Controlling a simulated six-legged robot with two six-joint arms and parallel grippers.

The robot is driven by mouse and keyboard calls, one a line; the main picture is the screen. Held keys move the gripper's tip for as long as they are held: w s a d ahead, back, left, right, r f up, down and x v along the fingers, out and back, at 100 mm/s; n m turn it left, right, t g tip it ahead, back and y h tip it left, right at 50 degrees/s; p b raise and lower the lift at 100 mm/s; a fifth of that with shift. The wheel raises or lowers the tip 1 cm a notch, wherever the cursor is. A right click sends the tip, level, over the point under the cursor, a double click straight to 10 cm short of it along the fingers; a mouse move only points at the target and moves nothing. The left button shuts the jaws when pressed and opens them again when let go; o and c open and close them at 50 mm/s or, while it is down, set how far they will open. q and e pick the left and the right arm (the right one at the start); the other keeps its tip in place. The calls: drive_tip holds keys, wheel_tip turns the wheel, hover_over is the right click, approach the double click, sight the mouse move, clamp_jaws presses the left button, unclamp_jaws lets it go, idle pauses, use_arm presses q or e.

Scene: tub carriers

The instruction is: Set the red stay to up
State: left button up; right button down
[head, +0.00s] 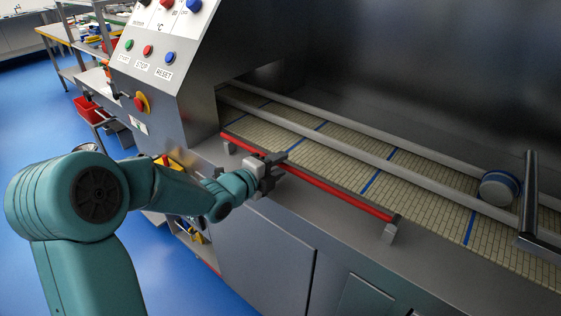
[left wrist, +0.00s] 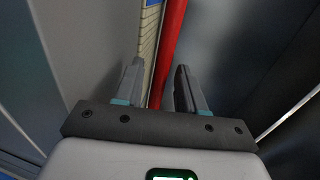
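The red stay (head: 335,190) is a long red bar that lies low along the front edge of the conveyor, with a grey bracket near each end. My left gripper (head: 284,163) is at the bar, left of its middle, and covers a short piece of it. In the left wrist view the red stay (left wrist: 167,45) runs between the two fingers of my left gripper (left wrist: 161,82). The fingers are apart, with a gap showing beside the bar; I cannot tell whether either finger touches it. My right gripper is not in view.
The conveyor belt (head: 330,138) has blue stripes and grey rails (head: 385,165) above it. A control panel (head: 150,60) with coloured buttons stands at the left.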

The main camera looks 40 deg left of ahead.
use_arm(q)
drive_tip(key=shift+w+f, duration=0.15)
drive_tip(key=shift+w, duration=0.55)
clamp_jaws()
